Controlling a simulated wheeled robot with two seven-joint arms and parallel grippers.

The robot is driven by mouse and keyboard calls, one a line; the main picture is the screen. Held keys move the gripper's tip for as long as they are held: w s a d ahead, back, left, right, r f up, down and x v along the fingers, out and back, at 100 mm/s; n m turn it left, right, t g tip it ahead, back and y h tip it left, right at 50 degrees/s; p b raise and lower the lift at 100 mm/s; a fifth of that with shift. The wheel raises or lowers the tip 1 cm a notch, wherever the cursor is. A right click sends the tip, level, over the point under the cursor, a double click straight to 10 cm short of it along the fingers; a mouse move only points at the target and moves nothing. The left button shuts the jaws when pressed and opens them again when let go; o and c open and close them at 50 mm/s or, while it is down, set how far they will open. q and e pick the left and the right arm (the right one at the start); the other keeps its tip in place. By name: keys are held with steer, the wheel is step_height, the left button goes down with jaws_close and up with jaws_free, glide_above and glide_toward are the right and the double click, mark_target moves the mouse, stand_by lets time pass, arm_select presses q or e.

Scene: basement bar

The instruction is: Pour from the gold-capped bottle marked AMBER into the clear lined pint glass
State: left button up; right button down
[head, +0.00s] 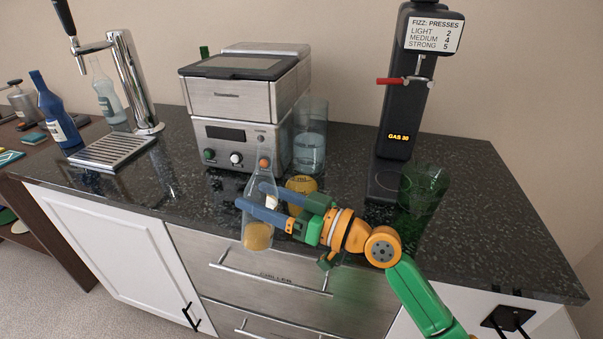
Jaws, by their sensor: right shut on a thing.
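My right gripper (252,196) reaches in from the right and is shut on a clear bottle (261,210) with an orange-gold cap (264,163). Amber liquid (257,236) lies in the bottle's lower part. The bottle is nearly upright, in front of the counter's front edge in the picture. Its label is mostly hidden and I cannot read AMBER on it. A tall clear glass (311,135) with a pale bluish lower part stands behind, right of the steel machine; I cannot make out lines on it. My left gripper is not in view.
A steel machine (225,100) stands behind the bottle. A yellow thing (302,184) is partly hidden behind my gripper. A black fizz dispenser (402,110) and a green glass (427,187) stand right. A tap (133,85), drip tray (113,151) and blue bottle (55,115) are left.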

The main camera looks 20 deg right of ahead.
mark_target(271, 192)
steer(key=shift+d+f+n+b, duration=0.15)
steer(key=shift+n+b, duration=0.2)
steer(key=shift+n, duration=0.75)
steer(key=shift+r+p, duration=0.3)
steer(key=shift+r, duration=0.1)
step_height(271, 192, up, 6)
steer(key=p, duration=0.5)
steer(key=shift+f+g, duration=0.3)
steer(key=shift+f, duration=0.05)
steer(key=f, duration=0.1)
steer(key=s+f, duration=0.1)
steer(key=d+f, duration=0.1)
steer(key=shift+s+f+n, duration=0.2)
steer(key=shift+s+n, duration=0.1)
steer(key=shift+s, duration=0.05)
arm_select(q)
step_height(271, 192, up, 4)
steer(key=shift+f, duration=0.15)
arm_select(e)
steer(key=s+d+f+g, duration=0.1)
steer(key=s+d+f, duration=0.2)
steer(key=s, duration=0.4)
steer(key=s+d+f+n+g+y, duration=0.1)
steer(key=s+d+f, duration=0.2)
steer(key=s, duration=0.4)
steer(key=shift+s+d+f+n+y, duration=0.2)
steer(key=shift+s+d+n+y, duration=0.1)
steer(key=shift+d, duration=0.1)
